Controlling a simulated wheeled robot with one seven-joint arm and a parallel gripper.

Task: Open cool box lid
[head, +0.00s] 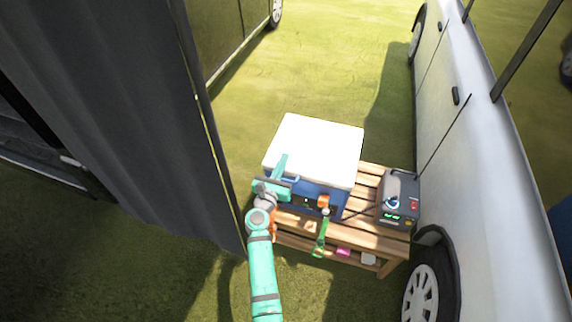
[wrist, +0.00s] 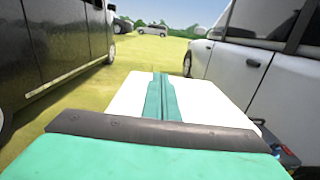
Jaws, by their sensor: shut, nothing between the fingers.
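The cool box (head: 333,197) has a blue body and a white lid (head: 320,148). It stands on a slatted wooden table, and the lid looks closed. My gripper (head: 283,160) is shut and empty at the left front edge of the lid. In the wrist view the shut fingers (wrist: 160,82) point forward over the white lid (wrist: 205,105). I cannot tell whether the fingers touch the lid.
The wooden table (head: 372,179) also holds a dark device (head: 399,200) with a green display at the right. A green-handled tool (head: 321,236) is at the front. Grass lies behind.

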